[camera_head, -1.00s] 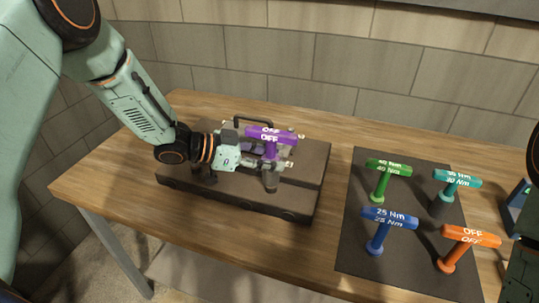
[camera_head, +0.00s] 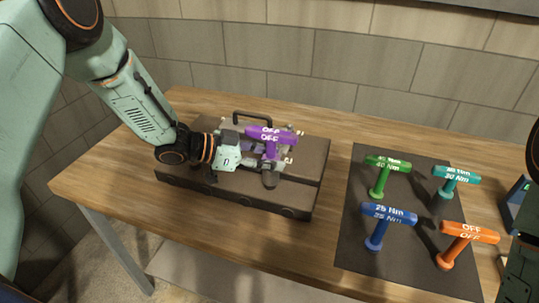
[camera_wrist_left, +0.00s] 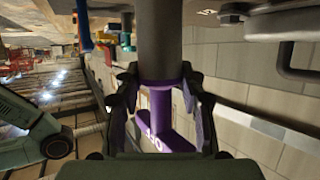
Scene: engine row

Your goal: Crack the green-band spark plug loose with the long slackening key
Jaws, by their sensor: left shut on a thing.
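The purple T-handled key (camera_head: 272,139), marked OFF, stands roughly upright over the dark engine block (camera_head: 225,198). My left gripper (camera_head: 258,158) is shut on its shank from the left, below the crossbar. In the left wrist view, my left gripper (camera_wrist_left: 168,108) closes around the purple key (camera_wrist_left: 160,115), with its dark shaft (camera_wrist_left: 160,40) running out beyond the fingers. The key's dark lower end shows near the front of the block; I cannot tell whether it is seated on a plug. The green-band spark plug cannot be made out. My right gripper is not in view.
On the dark mat (camera_head: 352,235) at right stand a green key (camera_head: 380,185), a teal key (camera_head: 450,182), a blue key (camera_head: 378,235) and an orange key (camera_head: 452,250). A black handle (camera_head: 253,117) rises behind the purple key. Bare table lies between block and mat.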

